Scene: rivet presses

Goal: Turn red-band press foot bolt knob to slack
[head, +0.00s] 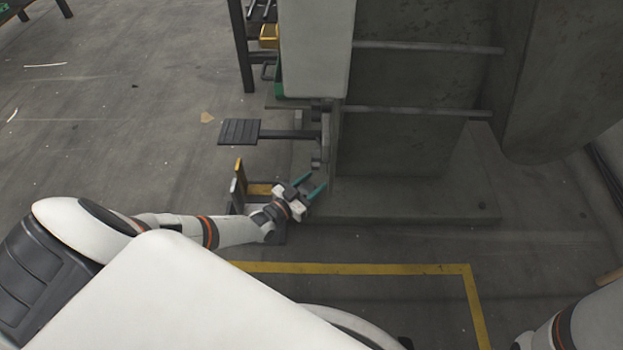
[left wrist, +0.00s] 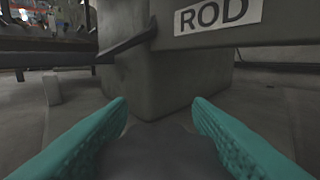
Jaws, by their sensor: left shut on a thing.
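My left gripper (head: 311,184) is low beside the foot of a large grey press (head: 405,125), over the edge of its base plate (head: 440,200). Its teal fingers stand apart and are shut on a dark rounded thing, which I take for the foot bolt knob (left wrist: 160,150), at the bottom of the left wrist view. The knob cannot be made out in the head view, and its turn position cannot be read. No red band shows. The left wrist view shows the press body (left wrist: 165,75) ahead, with a "ROD" label (left wrist: 217,14). My right gripper is out of view.
A black pedal (head: 240,131) juts left from the press. A low bracket with yellow parts (head: 240,183) stands just left of my gripper. A yellow floor line (head: 360,268) runs in front of the base. The floor at left is mostly clear.

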